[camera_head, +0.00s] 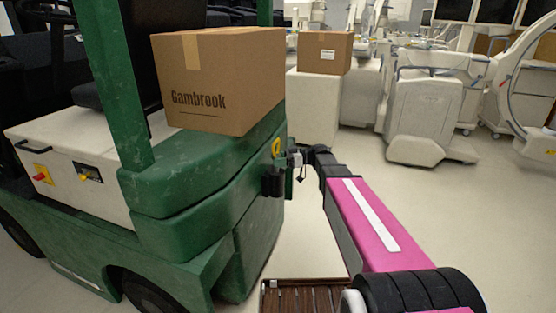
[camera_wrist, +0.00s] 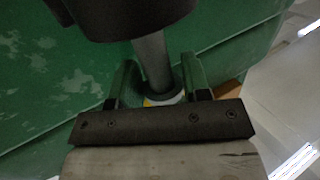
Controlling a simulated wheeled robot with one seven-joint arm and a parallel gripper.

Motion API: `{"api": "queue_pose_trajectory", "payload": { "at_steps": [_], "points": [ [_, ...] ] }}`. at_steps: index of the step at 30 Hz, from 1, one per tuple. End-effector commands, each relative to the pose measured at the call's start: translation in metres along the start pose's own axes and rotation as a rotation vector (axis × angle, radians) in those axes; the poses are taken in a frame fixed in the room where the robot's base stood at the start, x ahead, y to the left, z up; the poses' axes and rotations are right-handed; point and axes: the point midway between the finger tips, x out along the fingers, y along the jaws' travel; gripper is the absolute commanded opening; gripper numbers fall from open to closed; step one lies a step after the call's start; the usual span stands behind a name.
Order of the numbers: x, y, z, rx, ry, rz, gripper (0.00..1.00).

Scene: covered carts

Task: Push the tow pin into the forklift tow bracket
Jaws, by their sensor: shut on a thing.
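The green forklift (camera_head: 205,195) stands at left in the head view, and its green side fills much of the wrist view. A dark bracket-like part (camera_head: 272,184) sticks out from its near corner. My gripper (camera_head: 294,160) is beside that corner. In the wrist view its two fingers (camera_wrist: 157,84) are on either side of a grey round shaft, taken as the tow pin (camera_wrist: 152,58), and shut on it. The shaft meets a dark block (camera_wrist: 125,14) at the top. A dark ring and a bit of yellow show between the fingers. How deep the pin sits is hidden.
A Gambrook carton (camera_head: 220,80) rests on the forklift above my gripper. A smaller carton (camera_head: 325,52) stands on a white cabinet behind. White medical machines (camera_head: 425,110) line the back right. The floor at right is open. A brown slatted surface (camera_head: 302,298) shows at the bottom.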

Motion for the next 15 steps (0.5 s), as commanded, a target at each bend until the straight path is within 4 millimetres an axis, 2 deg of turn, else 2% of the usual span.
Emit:
{"api": "queue_pose_trajectory", "payload": {
  "at_steps": [15],
  "points": [
    [0.0008,0.0006,0.0097,0.000,0.002,0.000,0.01]
  ]
}}
